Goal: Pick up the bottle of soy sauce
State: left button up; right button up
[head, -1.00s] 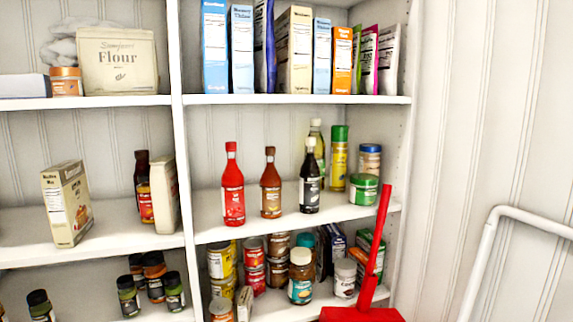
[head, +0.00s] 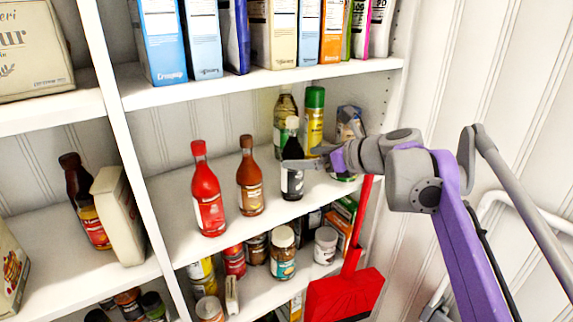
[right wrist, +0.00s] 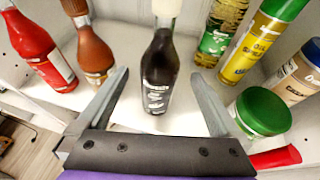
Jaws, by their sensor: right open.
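The soy sauce bottle (head: 291,180) is dark with a white cap and a black-and-white label. It stands upright on the middle shelf, right of the red and brown sauce bottles. My right gripper (head: 300,163) is at it, with one finger crossing in front of the bottle in the head view. In the right wrist view, the soy sauce bottle (right wrist: 159,75) stands between and just beyond the two open fingers of my right gripper (right wrist: 160,85). The fingers look apart from the glass. My left gripper is not in view.
A red ketchup-like bottle (head: 208,195) and a brown sauce bottle (head: 250,180) stand left. An oil bottle (head: 285,115), a yellow spray can (head: 313,120) and a green-lidded jar (right wrist: 263,111) stand behind and right. A red dustpan (head: 343,296) is below the arm.

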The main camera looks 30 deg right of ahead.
aim_at(284, 158)
jog(key=x, duration=0.8)
jog(key=shift+f, duration=0.1)
jog(key=shift+s, duration=0.1)
jog(key=c, duration=0.4)
grip_shut()
